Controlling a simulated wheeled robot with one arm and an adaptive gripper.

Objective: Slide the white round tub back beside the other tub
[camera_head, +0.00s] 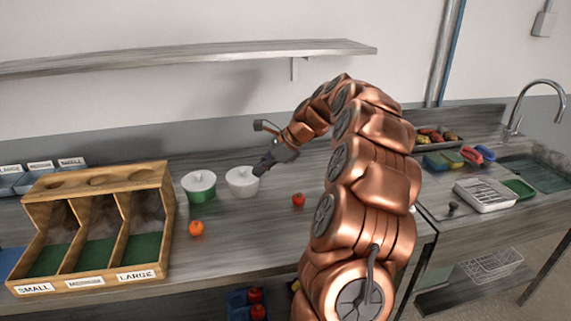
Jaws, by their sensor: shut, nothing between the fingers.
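The white round tub (241,182) stands upright on the grey worktop.
An orange fruit (196,228) lies in front of the green tub, and a red tomato (298,199) lies right of the white tub. A wooden sorter (150,215) with labelled compartments stands at left. A shelf (200,57) hangs above. Trays and a sink are at right.

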